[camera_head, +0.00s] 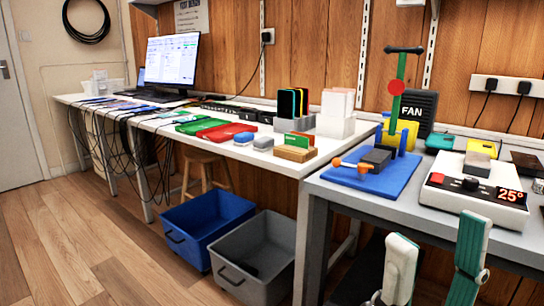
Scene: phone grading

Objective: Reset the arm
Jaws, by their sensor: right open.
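My right gripper (437,232) comes in at the bottom right, in front of the grey workbench (345,200). It is open. One finger looks pale and the other green, with a clear gap and nothing between them. Its wrist and the rest of the arm are cut off by the lower edge of the view. My left gripper and arm are not in view.
The bench holds a blue mat (385,188) with a green-handled press (398,95), a heating plate (475,195) reading 25° and a black fan box (417,110). A blue bin (205,225) and a grey bin (255,262) stand on the floor. Floor at left is clear.

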